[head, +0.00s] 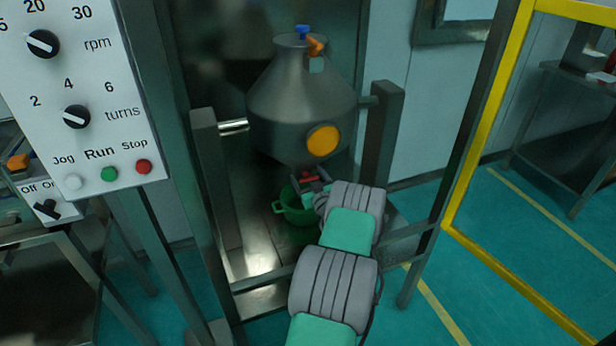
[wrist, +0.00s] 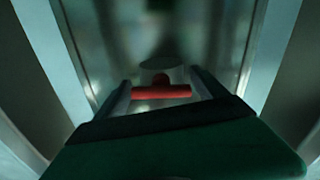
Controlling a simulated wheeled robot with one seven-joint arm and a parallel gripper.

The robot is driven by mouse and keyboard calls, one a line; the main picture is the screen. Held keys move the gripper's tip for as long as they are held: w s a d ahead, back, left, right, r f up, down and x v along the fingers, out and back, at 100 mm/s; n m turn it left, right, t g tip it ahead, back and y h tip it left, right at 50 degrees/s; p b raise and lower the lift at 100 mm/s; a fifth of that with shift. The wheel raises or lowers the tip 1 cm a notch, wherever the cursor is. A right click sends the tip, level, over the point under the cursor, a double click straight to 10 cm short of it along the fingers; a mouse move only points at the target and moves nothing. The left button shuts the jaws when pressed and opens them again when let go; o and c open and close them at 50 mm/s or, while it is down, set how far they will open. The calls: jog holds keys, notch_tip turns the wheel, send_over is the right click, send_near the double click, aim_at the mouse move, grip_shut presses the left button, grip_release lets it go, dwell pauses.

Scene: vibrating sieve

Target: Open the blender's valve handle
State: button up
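The blender (head: 285,95) is a grey metal vessel hung between two posts. Its red valve handle (head: 308,176) is at the bottom outlet, partly hidden by my gripper. My gripper (head: 312,180) is just under the vessel at the handle. In the wrist view the red T-shaped handle (wrist: 160,91) lies crosswise between the two fingers of my gripper (wrist: 163,88), which are apart. A pale round part shows behind the handle. I cannot tell whether the fingers touch the ends of the handle.
A green bucket (head: 296,210) stands below the outlet, beside my arm. Upright posts (head: 384,140) flank the vessel on both sides. A control panel (head: 85,95) is at the left. A yellow frame (head: 480,130) stands at the right, with open floor beyond it.

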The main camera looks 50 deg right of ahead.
jog(key=c, duration=0.9)
jog(key=shift+f+m+b, duration=0.2)
jog(key=shift+m+b, duration=0.4)
jog(key=shift+b, duration=0.15)
jog(key=shift+c, duration=0.2)
jog(key=shift+s+d+r+m+b, duration=0.1)
jog(key=shift+r+m+b, duration=0.15)
jog(key=shift+m, duration=0.65)
jog(key=o, duration=1.2)
jog(key=shift+o, duration=0.3)
jog(key=shift+f, duration=0.1)
jog(key=v, duration=0.7)
jog(key=shift+s+a, duration=0.3)
